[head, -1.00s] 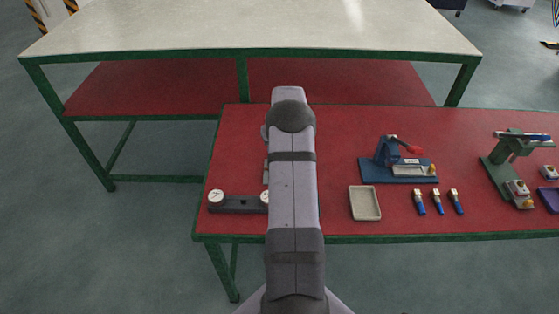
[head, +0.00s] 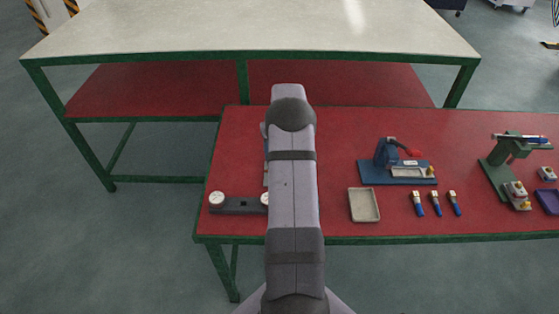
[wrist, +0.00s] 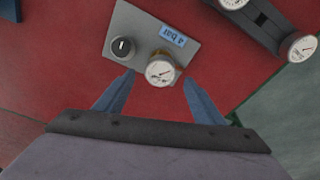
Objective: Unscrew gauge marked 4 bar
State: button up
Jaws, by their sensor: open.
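The gauge (wrist: 160,71) has a round white dial and a brass-coloured fitting beneath it. It sits on a grey plate (wrist: 135,27) in the wrist view. A blue label (wrist: 173,36) reading "4 bar" lies beside it on the plate. A black round knob (wrist: 122,47) is on the same plate, left of the gauge. My gripper (wrist: 160,90) is open, its two blue-grey fingers on either side of the gauge's near side, apart from it. In the head view my arm hides the gauge and most of the plate.
A dark holder (head: 240,206) with white gauges stands left of my arm; it also shows in the wrist view (wrist: 262,22). A beige tray (head: 364,205), a blue fixture (head: 398,172) and several small blue-and-white parts (head: 436,204) are to the right. The red table (head: 330,130) is clear behind.

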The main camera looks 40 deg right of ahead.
notch_tip(320, 180, up, 5)
jog(key=p, duration=0.2)
jog(key=shift+p, duration=0.3)
jog(key=shift+f, duration=0.1)
jog(key=shift+w+a, duration=0.1)
jog(key=shift+a, duration=0.2)
jog(key=s+a+r+n, duration=0.15)
jog(key=a+r, duration=0.25)
jog(key=a, duration=0.8)
jog(key=s+a+r+n, duration=0.15)
jog(key=a+r, duration=0.25)
jog(key=a, duration=0.8)
jog(key=s+a+n+g, duration=0.1)
jog(key=s+a+n, duration=0.1)
jog(key=s+a, duration=1.2)
jog(key=s, duration=0.4)
jog(key=shift+f+g+y, duration=0.2)
jog(key=shift+g+y, duration=0.1)
jog(key=shift+y, duration=0.1)
